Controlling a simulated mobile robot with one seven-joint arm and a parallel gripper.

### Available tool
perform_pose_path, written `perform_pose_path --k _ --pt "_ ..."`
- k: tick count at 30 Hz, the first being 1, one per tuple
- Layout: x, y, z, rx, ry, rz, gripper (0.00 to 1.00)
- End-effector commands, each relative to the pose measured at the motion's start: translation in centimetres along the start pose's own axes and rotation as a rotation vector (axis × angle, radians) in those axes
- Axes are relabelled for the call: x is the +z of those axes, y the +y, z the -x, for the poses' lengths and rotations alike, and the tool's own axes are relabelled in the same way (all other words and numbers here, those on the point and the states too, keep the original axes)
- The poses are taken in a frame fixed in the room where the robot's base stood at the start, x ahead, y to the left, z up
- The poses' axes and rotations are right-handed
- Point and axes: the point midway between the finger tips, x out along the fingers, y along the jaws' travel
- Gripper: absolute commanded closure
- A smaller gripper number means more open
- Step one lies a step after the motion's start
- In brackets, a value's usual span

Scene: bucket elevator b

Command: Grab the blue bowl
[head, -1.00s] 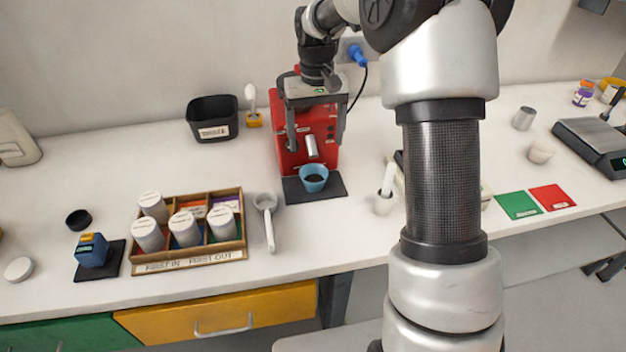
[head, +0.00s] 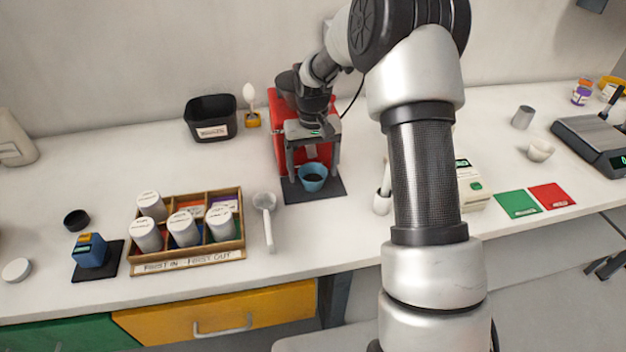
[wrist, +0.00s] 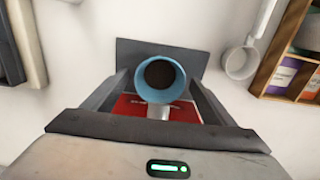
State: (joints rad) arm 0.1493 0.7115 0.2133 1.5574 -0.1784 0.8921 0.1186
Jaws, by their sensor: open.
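The blue bowl (head: 312,178) stands upright on a dark mat (head: 328,192) in front of a red machine (head: 277,150) in the head view. It holds something dark. My gripper (head: 313,176) is open and points down, with a finger on either side of the bowl in the picture. In the wrist view the blue bowl (wrist: 161,80) shows between the two fingers of my gripper (wrist: 160,85). I cannot tell whether the fingers touch it. The gripper hides much of the machine's front.
A white scoop (head: 266,215) and a wooden tray (head: 190,262) with several white-lidded jars lie left of the mat. A white cup with a pestle-like rod (head: 382,200) stands to the right. A black bin (head: 211,125) is at the back.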

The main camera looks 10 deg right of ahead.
Motion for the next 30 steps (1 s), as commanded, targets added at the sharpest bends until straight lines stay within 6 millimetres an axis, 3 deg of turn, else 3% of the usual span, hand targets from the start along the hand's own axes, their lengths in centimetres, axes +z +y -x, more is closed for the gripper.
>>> perform_pose_path --k 3,12,20,25,30 --pt "0.0 0.0 0.0 0.000 0.000 0.000 0.21" --pt "0.0 0.0 0.1 0.000 0.001 0.000 0.69" --pt "-0.1 0.0 0.3 0.000 0.002 0.000 0.69" --pt "-0.1 0.0 1.8 0.001 0.003 0.000 0.69" --pt "3.5 0.1 1.6 0.002 0.001 -0.001 0.69"
